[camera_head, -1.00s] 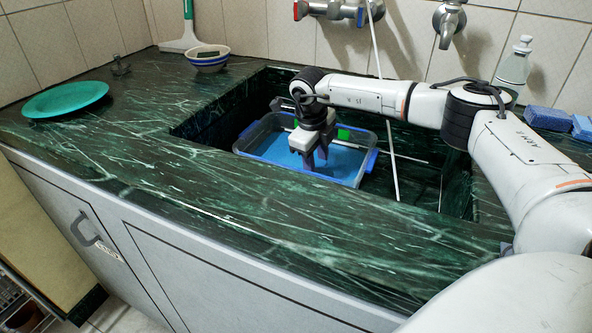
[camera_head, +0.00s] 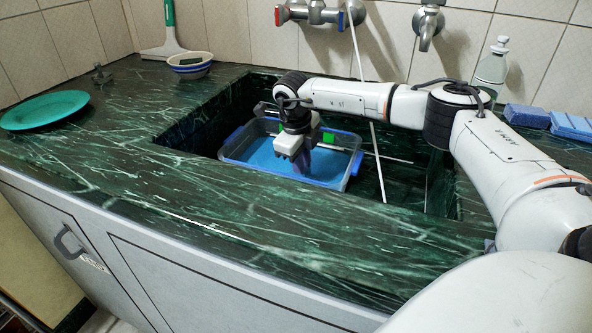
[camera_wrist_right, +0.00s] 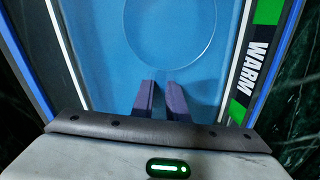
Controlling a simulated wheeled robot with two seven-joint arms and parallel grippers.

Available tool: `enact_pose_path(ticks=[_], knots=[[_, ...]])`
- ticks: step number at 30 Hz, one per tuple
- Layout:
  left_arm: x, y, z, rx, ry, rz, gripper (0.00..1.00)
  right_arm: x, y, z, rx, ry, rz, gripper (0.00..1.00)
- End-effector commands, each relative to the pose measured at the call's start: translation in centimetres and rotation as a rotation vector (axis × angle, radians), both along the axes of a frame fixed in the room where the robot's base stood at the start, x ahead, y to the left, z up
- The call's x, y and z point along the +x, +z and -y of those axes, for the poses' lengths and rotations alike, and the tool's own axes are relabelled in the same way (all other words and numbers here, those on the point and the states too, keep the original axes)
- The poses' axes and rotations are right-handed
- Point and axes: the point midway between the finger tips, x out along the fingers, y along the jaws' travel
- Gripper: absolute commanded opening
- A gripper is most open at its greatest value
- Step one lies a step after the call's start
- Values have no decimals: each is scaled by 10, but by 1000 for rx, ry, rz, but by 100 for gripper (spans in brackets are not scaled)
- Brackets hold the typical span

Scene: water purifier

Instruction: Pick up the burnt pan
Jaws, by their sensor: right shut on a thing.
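A clear plastic bin with blue rims (camera_head: 345,177) stands in the dark green sink and holds blue water. No burnt pan can be made out in the head view. In the right wrist view, a round, see-through outline (camera_wrist_right: 212,52) shows in the blue water just ahead of my fingers. I cannot tell whether it is the pan. My right gripper (camera_head: 303,164) reaches down into the bin. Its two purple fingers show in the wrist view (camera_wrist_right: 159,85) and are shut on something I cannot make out. My left gripper is not in view.
The marble counter (camera_head: 250,215) in front is clear. A green plate (camera_head: 44,109), a bowl (camera_head: 190,66) and a squeegee (camera_head: 169,38) are at the left. A bottle (camera_head: 491,67), blue sponges (camera_head: 527,115) and taps (camera_head: 319,13) are behind. A white rod (camera_head: 372,110) stands in the sink.

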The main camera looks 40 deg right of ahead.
Motion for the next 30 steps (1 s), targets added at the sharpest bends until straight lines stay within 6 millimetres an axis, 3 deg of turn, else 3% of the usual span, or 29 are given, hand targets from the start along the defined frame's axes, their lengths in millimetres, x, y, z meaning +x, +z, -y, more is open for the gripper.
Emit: enact_pose_path(ticks=[11, 30], knots=[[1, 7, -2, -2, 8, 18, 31, 2, 18, 0, 1, 0, 6, 0], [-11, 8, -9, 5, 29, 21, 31, 1, 71, 0, 0, 0, 4, 0]])
